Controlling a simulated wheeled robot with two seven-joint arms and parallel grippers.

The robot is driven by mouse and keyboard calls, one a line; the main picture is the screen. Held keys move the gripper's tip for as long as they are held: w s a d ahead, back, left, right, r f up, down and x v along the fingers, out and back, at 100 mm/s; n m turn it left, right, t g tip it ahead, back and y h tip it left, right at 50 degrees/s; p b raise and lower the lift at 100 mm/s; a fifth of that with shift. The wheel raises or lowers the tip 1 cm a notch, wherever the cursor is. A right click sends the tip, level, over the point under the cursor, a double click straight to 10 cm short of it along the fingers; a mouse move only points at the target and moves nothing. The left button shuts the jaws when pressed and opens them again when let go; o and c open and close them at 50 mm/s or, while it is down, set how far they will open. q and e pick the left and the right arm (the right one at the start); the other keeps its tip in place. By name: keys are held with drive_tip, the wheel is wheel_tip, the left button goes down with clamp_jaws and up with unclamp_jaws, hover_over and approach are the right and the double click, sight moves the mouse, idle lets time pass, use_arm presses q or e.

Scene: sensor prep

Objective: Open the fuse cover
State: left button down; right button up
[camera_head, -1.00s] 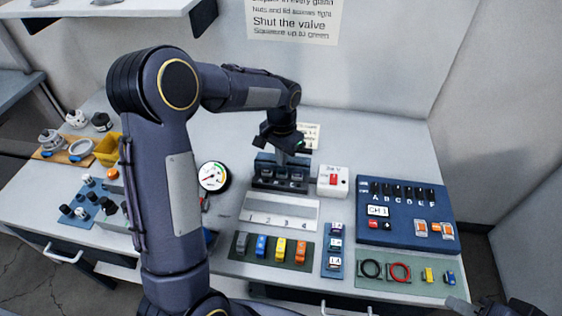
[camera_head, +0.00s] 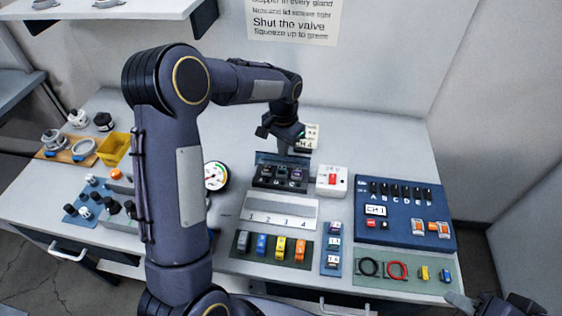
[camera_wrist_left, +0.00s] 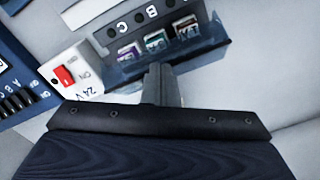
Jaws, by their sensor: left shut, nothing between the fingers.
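The dark fuse block (camera_head: 279,178) stands at the back middle of the table, with coloured fuses and letter labels on it. Its dark cover (camera_head: 270,157) is raised along the back edge, so the fuses show. In the left wrist view the fuse block (camera_wrist_left: 130,24) lies at the top, with the tilted cover (camera_wrist_left: 205,44) on the near side of the fuses. My left gripper (camera_head: 284,149) is shut and empty just behind the cover; its fingers (camera_wrist_left: 160,85) end close to it. I cannot tell if they touch. My right gripper (camera_head: 488,304) shows only partly at the bottom right.
A white switch box (camera_head: 332,181) with a red rocker stands right of the fuse block. A numbered plate (camera_head: 279,213) and a tray of coloured fuses (camera_head: 244,256) lie in front. A blue panel (camera_head: 400,240) is at the right, a gauge (camera_head: 215,176) at the left.

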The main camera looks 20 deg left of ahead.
use_arm(q)
drive_tip(key=shift+w, duration=0.1)
drive_tip(key=shift+w+a+r+p, duration=0.1)
drive_tip(key=shift+w+a+p, duration=0.05)
drive_tip(key=shift+w+p, duration=0.3)
drive_tip(key=shift+w, duration=0.3)
drive_tip(key=shift+w+a+p, duration=0.2)
drive_tip(key=shift+w+p, duration=0.2)
drive_tip(key=shift+w, duration=0.05)
drive_tip(key=shift+w+r, duration=0.1)
drive_tip(key=shift+w, duration=0.05)
drive_tip(key=shift+w+a+p, duration=0.2)
drive_tip(key=shift+w+p, duration=0.1)
drive_tip(key=shift+w, duration=0.3)
